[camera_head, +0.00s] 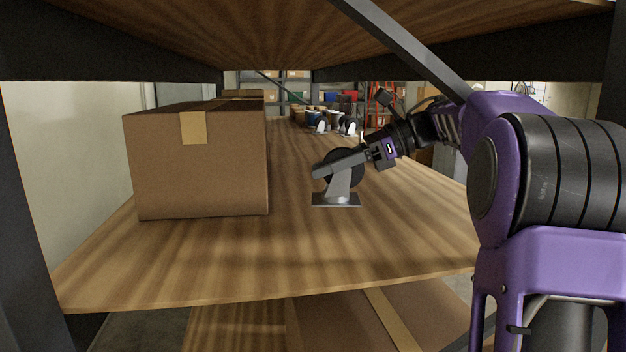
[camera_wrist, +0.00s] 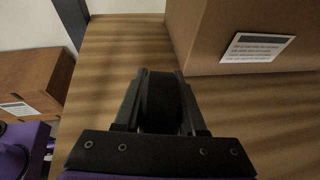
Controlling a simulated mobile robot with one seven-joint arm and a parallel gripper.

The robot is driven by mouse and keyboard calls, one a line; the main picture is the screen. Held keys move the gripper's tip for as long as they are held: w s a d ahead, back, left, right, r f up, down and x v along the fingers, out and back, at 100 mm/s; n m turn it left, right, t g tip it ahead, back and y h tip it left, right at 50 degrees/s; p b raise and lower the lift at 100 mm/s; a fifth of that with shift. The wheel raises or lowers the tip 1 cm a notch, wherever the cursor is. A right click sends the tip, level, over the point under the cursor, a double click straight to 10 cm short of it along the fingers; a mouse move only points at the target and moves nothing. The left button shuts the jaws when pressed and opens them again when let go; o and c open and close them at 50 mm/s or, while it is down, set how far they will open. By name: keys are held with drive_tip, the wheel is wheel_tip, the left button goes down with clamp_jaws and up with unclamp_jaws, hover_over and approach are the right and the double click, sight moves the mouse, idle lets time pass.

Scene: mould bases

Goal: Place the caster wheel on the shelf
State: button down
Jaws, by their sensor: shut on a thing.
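The caster wheel (camera_head: 336,186) has a grey metal bracket and plate and a black wheel. In the head view it is upright at the middle of the wooden shelf (camera_head: 215,265), with its plate at the board; whether it fully rests there I cannot tell. My gripper (camera_head: 328,167) reaches in from the right and is shut on the caster wheel. In the wrist view the black wheel (camera_wrist: 162,103) sits between the two fingers (camera_wrist: 160,95). The bracket and plate are hidden there.
A large cardboard box (camera_head: 200,160) stands on the shelf left of the caster wheel. More caster wheels (camera_head: 348,128) stand farther back. An upper shelf board (camera_head: 280,30) hangs overhead. The shelf's front is clear. Boxes (camera_head: 340,322) lie below.

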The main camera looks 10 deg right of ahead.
sight(328, 196)
wheel_tip(328, 196, down, 6)
drive_tip(key=shift+r, duration=0.1)
idle(0.4)
drive_tip(key=shift+c, duration=2.4)
unclamp_jaws()
drive_tip(key=v, duration=1.2)
drive_tip(key=shift+r, duration=0.1)
